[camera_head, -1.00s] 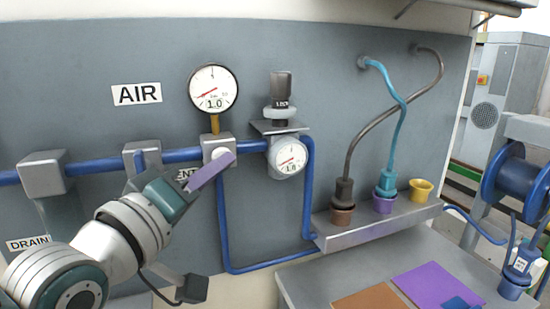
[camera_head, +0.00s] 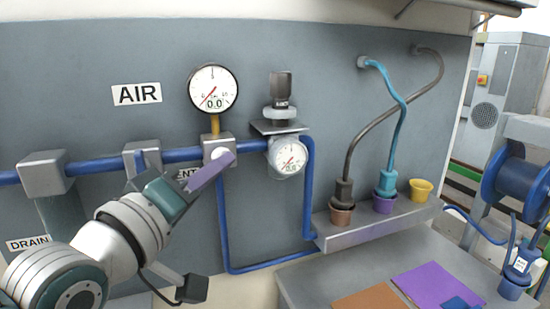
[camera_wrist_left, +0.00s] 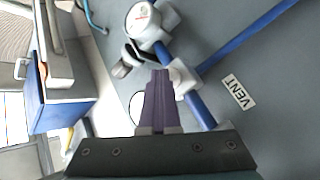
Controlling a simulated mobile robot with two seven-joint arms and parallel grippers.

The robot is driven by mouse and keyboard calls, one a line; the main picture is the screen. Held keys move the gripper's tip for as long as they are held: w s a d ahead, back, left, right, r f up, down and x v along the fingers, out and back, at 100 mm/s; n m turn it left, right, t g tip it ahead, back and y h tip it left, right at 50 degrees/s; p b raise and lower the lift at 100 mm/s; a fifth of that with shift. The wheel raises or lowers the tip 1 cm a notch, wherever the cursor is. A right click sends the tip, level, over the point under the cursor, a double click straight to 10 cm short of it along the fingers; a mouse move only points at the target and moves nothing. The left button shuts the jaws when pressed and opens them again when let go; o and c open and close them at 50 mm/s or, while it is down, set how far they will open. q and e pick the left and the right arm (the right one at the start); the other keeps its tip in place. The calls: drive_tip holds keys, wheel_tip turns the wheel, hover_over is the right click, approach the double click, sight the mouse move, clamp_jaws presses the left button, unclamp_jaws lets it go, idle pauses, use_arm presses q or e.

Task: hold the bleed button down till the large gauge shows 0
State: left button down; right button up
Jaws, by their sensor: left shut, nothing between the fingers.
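The large gauge (camera_head: 213,89) on the panel reads 0.0 on its display in the head view. Below it, a grey block on the blue pipe carries the white bleed button (camera_head: 219,153), largely hidden by my fingers. My left gripper (camera_head: 229,159) is shut and empty, its purple fingertips at the button; the contact itself is hidden. In the left wrist view its fingers (camera_wrist_left: 160,100) point at the same grey block (camera_wrist_left: 183,77). The VENT label (camera_head: 190,174) is partly covered by the gripper. My right gripper is not in view.
A smaller gauge (camera_head: 288,155) and a dark regulator knob (camera_head: 281,87) sit just right of the block. A shelf (camera_head: 378,228) holds coloured cups with hoses. An AIR sign (camera_head: 137,94) and a DRAIN label (camera_head: 29,243) are on the panel.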

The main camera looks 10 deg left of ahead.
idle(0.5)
use_arm(q)
drive_tip(key=shift+s+d+p, duration=0.5)
drive_tip(key=shift+s+p, duration=0.1)
drive_tip(key=shift+s, duration=0.2)
drive_tip(key=s+d+p, duration=0.1)
drive_tip(key=s, duration=0.1)
drive_tip(key=s+d+p, duration=0.1)
drive_tip(key=s, duration=0.1)
drive_tip(key=shift+d, duration=0.4)
